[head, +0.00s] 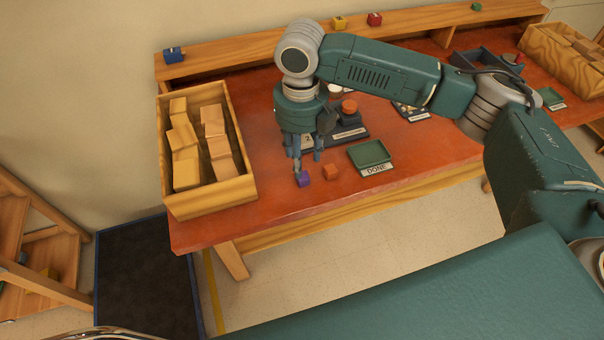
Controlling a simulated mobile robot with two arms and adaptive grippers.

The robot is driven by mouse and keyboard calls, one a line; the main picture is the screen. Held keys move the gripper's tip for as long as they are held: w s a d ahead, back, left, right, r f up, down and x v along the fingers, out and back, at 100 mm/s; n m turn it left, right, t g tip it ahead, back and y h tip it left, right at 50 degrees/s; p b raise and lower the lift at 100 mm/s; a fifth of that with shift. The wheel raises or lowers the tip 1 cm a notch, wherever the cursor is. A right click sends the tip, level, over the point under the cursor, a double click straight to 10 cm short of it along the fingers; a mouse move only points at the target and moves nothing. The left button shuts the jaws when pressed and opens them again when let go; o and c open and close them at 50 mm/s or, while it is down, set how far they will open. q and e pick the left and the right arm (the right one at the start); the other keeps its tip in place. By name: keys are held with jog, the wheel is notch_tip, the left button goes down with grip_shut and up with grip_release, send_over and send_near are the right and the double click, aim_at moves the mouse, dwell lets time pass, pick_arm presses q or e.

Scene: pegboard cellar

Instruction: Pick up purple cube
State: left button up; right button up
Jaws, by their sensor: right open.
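The purple cube (303,180) sits on the red-brown tabletop (250,214) near its front edge. My right gripper (305,165) points down just above and behind the cube. Its fingers are open, and its tips look very close to the cube; I cannot tell whether they touch it. My left gripper is not in the head view.
A green tray (369,154) labelled DONE is further right. A wooden crate of blocks (251,188) stands at left. A dark device with an orange knob (349,106) is behind my gripper.

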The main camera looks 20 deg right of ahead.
aim_at(303, 177)
jog(key=shift+f, duration=1.25)
jog(key=f, duration=0.1)
jog(key=f+p, duration=0.1)
jog(key=f, duration=0.1)
jog(key=shift+d+f+p, duration=0.25)
jog(key=shift+d+p, duration=0.05)
jog(key=shift+p, duration=0.1)
jog(key=shift+f, duration=0.6)
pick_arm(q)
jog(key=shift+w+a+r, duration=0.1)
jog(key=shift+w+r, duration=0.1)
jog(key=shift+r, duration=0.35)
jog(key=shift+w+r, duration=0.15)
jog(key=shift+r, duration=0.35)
pick_arm(e)
jog(key=c, duration=0.7)
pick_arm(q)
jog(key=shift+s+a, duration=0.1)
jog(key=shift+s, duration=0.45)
pick_arm(e)
jog(key=shift+c, duration=0.5)
